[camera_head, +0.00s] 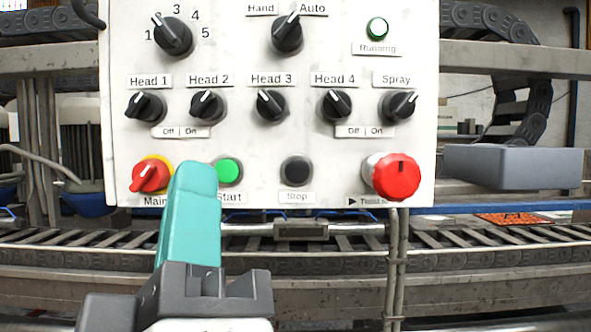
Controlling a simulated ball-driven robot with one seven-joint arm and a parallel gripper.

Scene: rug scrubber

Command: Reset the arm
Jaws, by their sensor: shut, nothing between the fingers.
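My gripper (194,178) is in front of the lower left of a white control panel (235,55). Its teal fingers are shut together and point up, with nothing seen between them. The fingertip overlaps the gap between the red main switch (148,177) on its yellow plate and the green Start button (229,171). It hides part of the labels below these two. I cannot tell whether the fingertip touches the panel. The dark gripper body shows at the bottom left.
The panel carries black knobs for Head 1 (144,106) to Head 4 and Spray (399,106). A black Stop button (297,171) and a big red knob (396,177) sit lower right. A grey box (515,166) juts out at right. A roller conveyor (480,240) runs below.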

